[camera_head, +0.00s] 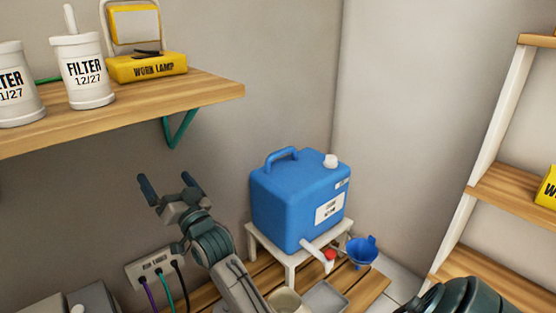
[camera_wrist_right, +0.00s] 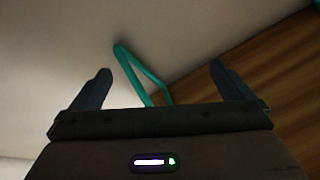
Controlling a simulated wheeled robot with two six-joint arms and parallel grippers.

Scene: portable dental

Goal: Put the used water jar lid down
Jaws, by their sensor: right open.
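My right gripper (camera_head: 165,180) is raised in front of the back wall, below the wall shelf and left of the blue water container. Its two fingers are spread and nothing shows between them. The right wrist view also shows the open, empty fingers (camera_wrist_right: 160,72), with the wall and shelf underside beyond. I cannot pick out a used water jar lid in either view. A beige round vessel (camera_head: 286,299) is partly cut off at the bottom edge; I cannot tell if it is the jar. My left gripper is not in view.
The blue water container (camera_head: 290,205) with a white cap (camera_head: 331,161) stands on a white stand (camera_head: 262,241). A blue funnel (camera_head: 362,252) and grey tray (camera_head: 324,297) are nearby. The wall shelf (camera_head: 215,88) has a teal bracket (camera_head: 181,130). A socket strip (camera_head: 153,267) holds cables.

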